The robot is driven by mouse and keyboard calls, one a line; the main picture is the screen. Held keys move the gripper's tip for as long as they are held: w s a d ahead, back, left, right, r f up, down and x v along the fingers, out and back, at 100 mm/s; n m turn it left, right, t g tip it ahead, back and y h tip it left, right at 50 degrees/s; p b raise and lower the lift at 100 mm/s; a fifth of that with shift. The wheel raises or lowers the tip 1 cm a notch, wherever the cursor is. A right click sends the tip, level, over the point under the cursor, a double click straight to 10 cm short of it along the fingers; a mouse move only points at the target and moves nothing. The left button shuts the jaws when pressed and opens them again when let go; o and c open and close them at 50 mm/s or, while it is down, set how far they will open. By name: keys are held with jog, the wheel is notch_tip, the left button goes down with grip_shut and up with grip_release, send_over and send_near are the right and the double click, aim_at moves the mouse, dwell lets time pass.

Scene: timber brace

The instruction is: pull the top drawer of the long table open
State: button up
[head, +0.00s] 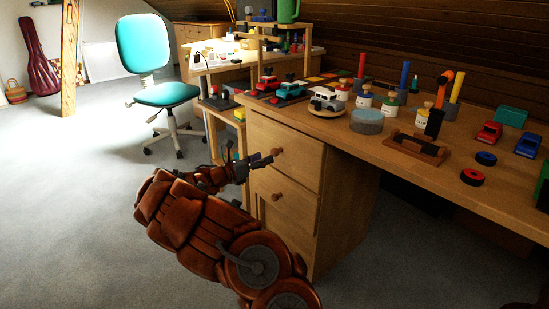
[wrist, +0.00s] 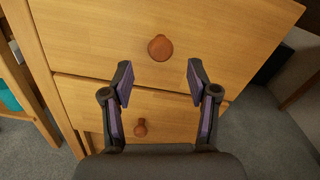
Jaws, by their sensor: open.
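The top drawer (head: 290,150) looks closed and has a round brown knob (head: 276,152); the knob also shows in the wrist view (wrist: 160,47). A lower drawer with its own knob (wrist: 140,127) sits below it. My gripper (head: 265,160) is in front of the drawer face near the top knob. In the wrist view its two fingers (wrist: 158,80) are open and empty, with the top knob ahead between them, apart from both pads.
Toy cars, paint jars and a wooden stand (head: 416,148) cover the table top. A teal chair (head: 165,94) stands behind to the left. A second desk (head: 225,65) adjoins at the back. The grey carpet (head: 70,200) on the left is clear.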

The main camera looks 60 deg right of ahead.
aim_at(274, 153)
jog(key=shift+b+x, duration=0.9)
jog(key=shift+x, duration=2)
grip_shut()
